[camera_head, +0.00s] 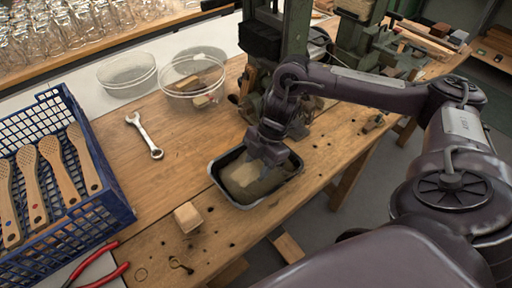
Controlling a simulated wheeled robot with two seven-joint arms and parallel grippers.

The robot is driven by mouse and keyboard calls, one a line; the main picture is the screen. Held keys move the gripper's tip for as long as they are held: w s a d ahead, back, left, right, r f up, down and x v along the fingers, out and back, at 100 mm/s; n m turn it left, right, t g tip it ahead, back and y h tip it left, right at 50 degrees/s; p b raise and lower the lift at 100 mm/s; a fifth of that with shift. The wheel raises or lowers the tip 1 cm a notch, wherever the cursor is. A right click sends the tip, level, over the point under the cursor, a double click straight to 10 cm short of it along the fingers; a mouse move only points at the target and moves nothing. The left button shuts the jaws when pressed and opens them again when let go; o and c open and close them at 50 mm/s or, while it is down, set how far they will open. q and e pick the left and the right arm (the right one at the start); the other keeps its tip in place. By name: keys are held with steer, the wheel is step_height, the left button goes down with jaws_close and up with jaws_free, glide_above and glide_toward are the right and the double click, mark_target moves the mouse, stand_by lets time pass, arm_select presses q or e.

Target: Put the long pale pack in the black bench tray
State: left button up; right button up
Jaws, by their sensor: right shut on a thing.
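The black bench tray (247,207) sits on the wooden bench near the middle of the view. The long pale pack (243,178) shows inside the tray's outline, a tan, lumpy shape lying across it. My right gripper (268,163) points down over the tray and is shut on the pack at its right, far part. The fingers and wrist hide part of the pack, so I cannot tell whether it rests fully on the tray floor. My left gripper is not in view.
A small wooden block (188,217) lies just left of the tray. A wrench (145,136), glass dishes (193,75) and a blue crate of wooden brushes (118,203) are further left. A green machine (293,45) stands behind the tray. Red-handled pliers (105,275) lie at the front left.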

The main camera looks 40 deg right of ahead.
mark_target(257, 166)
steer(key=o, duration=1)
steer(key=shift+f, duration=0.1)
steer(key=v, duration=0.5)
steer(key=shift+r, duration=0.25)
steer(key=p+v, duration=0.3)
steer(key=v, duration=0.2)
steer(key=shift+r, duration=0.2)
steer(key=shift+p+v, duration=0.7)
steer(key=shift+v, duration=0.1)
steer(key=shift+d+f, duration=0.1)
steer(key=shift+f, duration=0.05)
